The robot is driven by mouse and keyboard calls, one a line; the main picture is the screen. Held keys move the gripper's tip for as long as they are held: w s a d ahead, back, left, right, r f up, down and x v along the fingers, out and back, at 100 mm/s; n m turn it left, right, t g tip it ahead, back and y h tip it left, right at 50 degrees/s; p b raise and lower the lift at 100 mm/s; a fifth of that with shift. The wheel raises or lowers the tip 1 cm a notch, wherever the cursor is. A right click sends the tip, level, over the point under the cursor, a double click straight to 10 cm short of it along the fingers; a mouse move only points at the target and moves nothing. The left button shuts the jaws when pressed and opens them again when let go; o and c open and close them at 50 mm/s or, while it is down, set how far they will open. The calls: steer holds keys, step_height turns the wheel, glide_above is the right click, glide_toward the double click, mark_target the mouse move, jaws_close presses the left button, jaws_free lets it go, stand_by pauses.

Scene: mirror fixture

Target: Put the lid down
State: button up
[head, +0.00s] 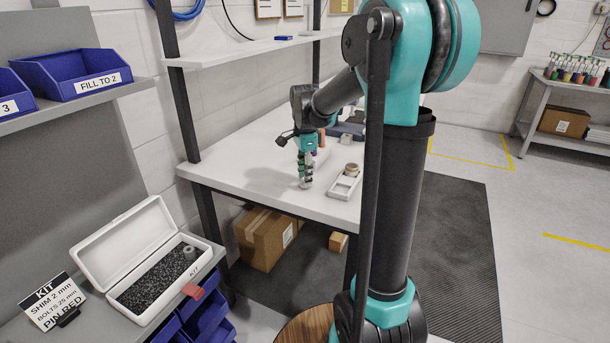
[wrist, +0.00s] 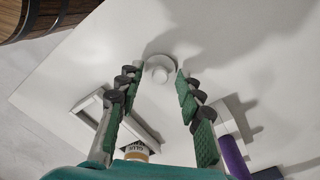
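A small pale round piece with a raised round middle, perhaps the lid, shows in the wrist view (wrist: 158,69) on or just above the white tabletop. It lies between and slightly beyond my fingertips, with a gap on each side. My gripper (head: 305,182) points down over the bench (head: 265,150); in the wrist view its green-padded fingers (wrist: 159,78) are spread apart. A jar with a tan top (head: 351,170) stands at a white tray (head: 344,187), right of my gripper; its label shows partly in the wrist view (wrist: 137,152).
A purple cylinder (wrist: 235,158) stands near my right finger in the wrist view. Several items crowd the bench's back. At lower left, a white kit box (head: 120,243) stands with its hinged cover raised. A shelf (head: 250,48) runs above the bench's left side.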

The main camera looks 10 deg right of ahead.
step_height(320, 180, up, 12)
steer(key=shift+r, duration=0.15)
stand_by(0.5)
